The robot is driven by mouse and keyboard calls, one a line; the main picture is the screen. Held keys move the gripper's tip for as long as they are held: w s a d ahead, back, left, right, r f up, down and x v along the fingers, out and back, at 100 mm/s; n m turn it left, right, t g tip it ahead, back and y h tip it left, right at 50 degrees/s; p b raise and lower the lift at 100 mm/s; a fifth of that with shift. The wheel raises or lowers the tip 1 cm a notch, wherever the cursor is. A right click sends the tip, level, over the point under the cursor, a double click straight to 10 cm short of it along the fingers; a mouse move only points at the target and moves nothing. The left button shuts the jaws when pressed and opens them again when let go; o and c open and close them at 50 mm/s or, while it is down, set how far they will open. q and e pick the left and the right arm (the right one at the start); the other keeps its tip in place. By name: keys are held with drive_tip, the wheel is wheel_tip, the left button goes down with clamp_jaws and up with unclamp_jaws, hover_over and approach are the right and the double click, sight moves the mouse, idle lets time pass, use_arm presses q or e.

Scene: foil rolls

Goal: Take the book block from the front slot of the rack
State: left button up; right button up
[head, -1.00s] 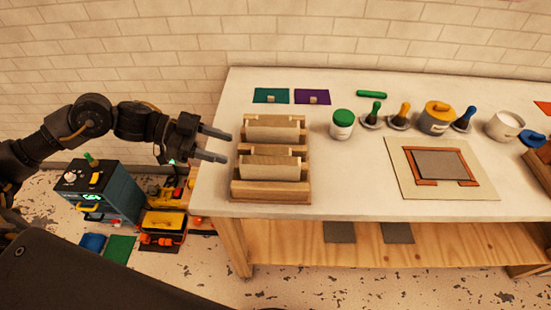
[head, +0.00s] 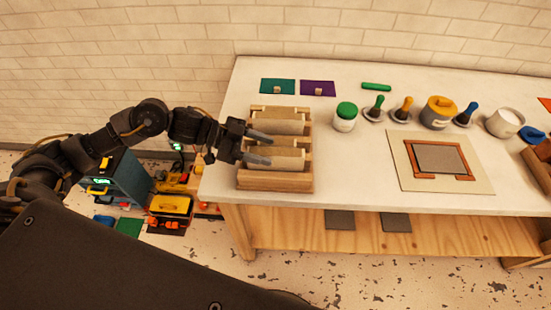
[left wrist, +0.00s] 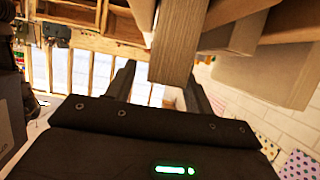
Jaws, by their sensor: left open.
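The wooden rack (head: 275,181) stands at the left end of the white table in the head view. A beige book block (head: 284,159) sits in its front slot, and another block (head: 284,127) sits in the slot behind. My left gripper (head: 264,148) is open over the rack's left side, one fingertip near the rear block, the other overlapping the left end of the front block. In the left wrist view the open fingers (left wrist: 160,80) point up the picture, and a tan piece (left wrist: 176,45) shows between them. I cannot tell whether they touch it. My right gripper is not in view.
A green-lidded jar (head: 345,117) stands just right of the rack. Teal (head: 277,85) and purple (head: 317,87) cards lie behind it. Further right are stamps, a yellow-lidded pot (head: 439,112) and a framed board (head: 440,160). The table in front of the jar is clear.

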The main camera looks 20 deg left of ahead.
use_arm(q)
drive_tip(key=shift+x, duration=0.8)
drive_tip(key=shift+a, duration=0.1)
drive_tip(key=shift+c, duration=0.4)
clamp_jaws()
